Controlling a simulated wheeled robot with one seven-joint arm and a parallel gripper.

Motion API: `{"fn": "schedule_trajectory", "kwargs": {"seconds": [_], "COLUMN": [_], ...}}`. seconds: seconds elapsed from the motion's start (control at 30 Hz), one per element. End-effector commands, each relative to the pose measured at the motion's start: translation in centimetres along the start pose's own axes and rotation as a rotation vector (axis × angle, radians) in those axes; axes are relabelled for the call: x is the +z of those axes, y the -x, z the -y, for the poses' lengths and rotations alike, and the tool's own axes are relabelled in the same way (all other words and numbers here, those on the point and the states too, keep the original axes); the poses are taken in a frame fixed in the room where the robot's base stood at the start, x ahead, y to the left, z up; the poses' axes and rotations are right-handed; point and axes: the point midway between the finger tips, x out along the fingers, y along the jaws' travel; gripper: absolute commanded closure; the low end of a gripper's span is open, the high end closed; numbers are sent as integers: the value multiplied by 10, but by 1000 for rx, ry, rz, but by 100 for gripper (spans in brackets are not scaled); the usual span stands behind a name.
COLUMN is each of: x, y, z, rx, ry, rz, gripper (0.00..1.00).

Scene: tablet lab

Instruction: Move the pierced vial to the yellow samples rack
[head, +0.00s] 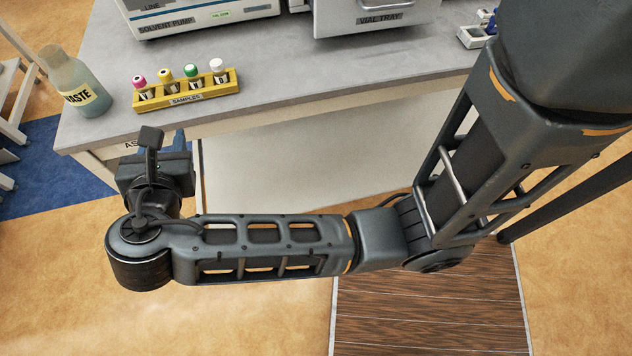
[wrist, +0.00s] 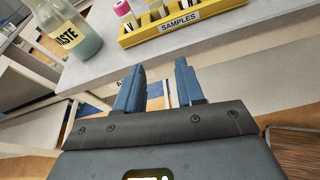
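The yellow samples rack (head: 188,98) stands on the bench near its front edge, its label facing me. It holds vials with a pink cap (head: 139,82), a yellow cap (head: 166,76), a green cap (head: 191,71) and a white cap (head: 217,66). In the wrist view the rack (wrist: 205,13) is at the top, partly cut off. I cannot tell any pierced vial apart from the others. My gripper (wrist: 159,66) is open and empty, its fingers apart, short of the bench front and below the rack in the picture.
A waste bottle (head: 75,85) stands left of the rack at the bench's left end. Behind are a solvent pump unit (head: 205,18) and a box marked vial tray (head: 372,18). A small white holder (head: 472,37) sits at right. The bench right of the rack is bare.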

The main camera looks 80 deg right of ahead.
Motion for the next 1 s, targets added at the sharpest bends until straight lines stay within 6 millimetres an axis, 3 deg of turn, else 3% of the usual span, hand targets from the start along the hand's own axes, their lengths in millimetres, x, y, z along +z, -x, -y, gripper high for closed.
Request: {"fn": "schedule_trajectory", "kwargs": {"seconds": [0.03,0.2,0.33,0.47,0.67,0.8,1.0], "x": [-21,-77,-103,-113,-92,-55,2], "y": [1,19,44,76,127,157,181], "z": [15,53,85,117,162,188,212], "rx": [52,207,264,268,191,93,-36], "ry": [-45,-308,-553,-828,-1297,-1639,-2032], "rz": [-63,-320,-533,-747,-1053,-1234,-1401], "gripper": [62,62,62,62,62,62,62]}}
